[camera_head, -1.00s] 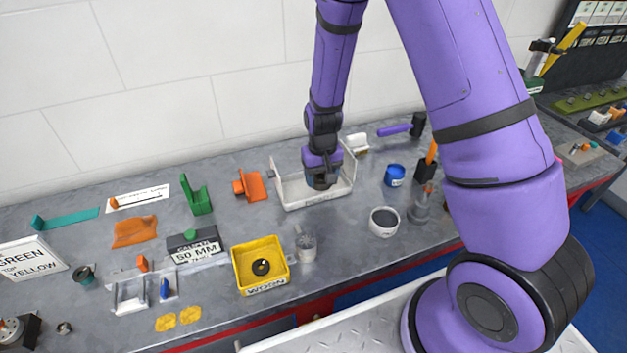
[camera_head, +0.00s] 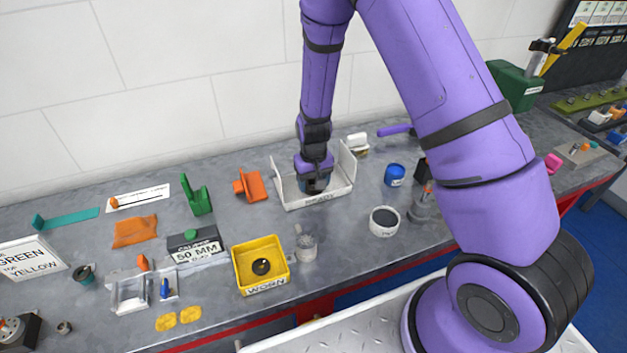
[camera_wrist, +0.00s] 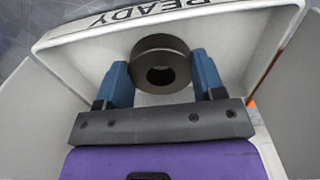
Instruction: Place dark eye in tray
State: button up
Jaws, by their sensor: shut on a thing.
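The dark eye (camera_wrist: 161,63) is a dark grey ring with a round hole, held between the blue fingertips of my gripper (camera_wrist: 161,80) in the wrist view. My gripper is shut on it. The white tray (camera_head: 322,199), with a READY label on its front wall, stands at the back of the bench; the label also shows on the tray (camera_wrist: 130,14) in the wrist view. My gripper and the eye are inside the tray's outline, over its floor. I cannot tell whether the eye touches the floor. In the head view my gripper hides the eye.
A yellow WORN bin (camera_head: 262,284) holds a dark round part. An orange bracket (camera_head: 251,185) stands left of the tray. A blue tub (camera_head: 395,175) and a white cup (camera_head: 384,222) stand to its right. Bare bench lies in front of the tray.

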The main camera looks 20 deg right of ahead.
jog(key=o, duration=1)
jog(key=s+d+r+t, duration=0.1)
jog(key=s+r, duration=0.1)
jog(key=r, duration=1)
jog(key=s+d+r, duration=0.1)
jog(key=s+r, duration=0.1)
jog(key=r, duration=0.9)
jog(key=shift+s+d+r+t, duration=0.75)
jog(key=shift+s+r, duration=2.4)
jog(key=shift+s, duration=1)
jog(key=shift+s+d+r+t, duration=0.65)
jog(key=shift+s+d+r, duration=0.25)
jog(key=shift+s+r, duration=2.75)
jog(key=shift+s+d+r+t, duration=0.75)
jog(key=shift+s+r, duration=1.9)
jog(key=shift+s, duration=2)
